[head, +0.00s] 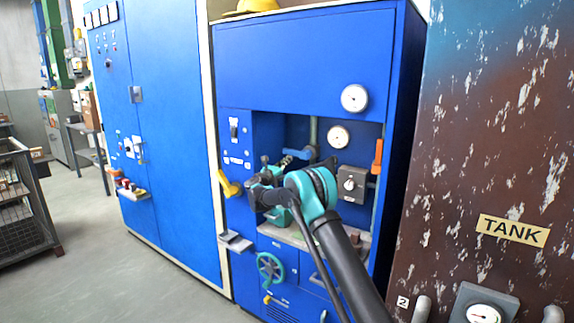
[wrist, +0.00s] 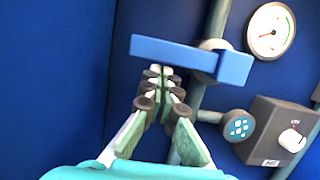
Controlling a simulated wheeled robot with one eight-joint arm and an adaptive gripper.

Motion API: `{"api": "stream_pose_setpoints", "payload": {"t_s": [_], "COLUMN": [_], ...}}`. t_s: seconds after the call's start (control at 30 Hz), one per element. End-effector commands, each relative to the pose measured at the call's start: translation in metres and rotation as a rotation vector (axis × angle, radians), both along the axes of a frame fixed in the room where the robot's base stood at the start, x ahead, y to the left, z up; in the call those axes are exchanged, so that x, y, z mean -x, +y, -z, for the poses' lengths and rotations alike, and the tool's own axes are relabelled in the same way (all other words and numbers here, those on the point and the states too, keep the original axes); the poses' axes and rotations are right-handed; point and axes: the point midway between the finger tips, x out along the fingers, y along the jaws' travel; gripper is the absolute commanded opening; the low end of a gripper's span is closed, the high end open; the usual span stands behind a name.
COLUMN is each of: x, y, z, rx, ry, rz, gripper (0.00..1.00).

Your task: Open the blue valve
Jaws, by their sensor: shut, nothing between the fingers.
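The blue valve has a flat blue lever handle (wrist: 192,58) that lies roughly crosswise on a grey-green vertical pipe (wrist: 208,75) in the wrist view. In the head view the blue handle (head: 300,153) shows small inside the cabinet recess, partly hidden by my arm. My gripper (wrist: 164,74) is shut and empty, with its fingertips at the lower edge of the lever, left of the pipe. I cannot tell whether they touch it. In the head view my gripper reaches into the recess, with its tips near the handle.
A round gauge (wrist: 270,31) and a grey box with a white knob (wrist: 292,140) sit right of the pipe. An orange lever (head: 377,157), a yellow handle (head: 229,187) and a teal handwheel (head: 270,270) are on the blue cabinet (head: 300,60). A rusty tank (head: 480,150) stands right.

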Motion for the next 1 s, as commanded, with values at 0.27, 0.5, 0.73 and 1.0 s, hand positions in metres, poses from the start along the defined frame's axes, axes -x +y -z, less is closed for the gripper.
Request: {"api": "stream_pose_setpoints", "payload": {"t_s": [0.27, 0.5, 0.73, 1.0], "x": [0.000, -0.001, -0.001, -0.002], "y": [0.000, 0.001, 0.002, 0.004], "z": [0.000, -0.004, -0.007, -0.014], "rx": [-0.003, -0.042, -0.069, -0.143], "ry": [-0.002, -0.024, -0.041, -0.084], "rz": [0.000, 0.000, 0.000, 0.001], "gripper": [0.00, 0.00, 0.00, 0.00]}}
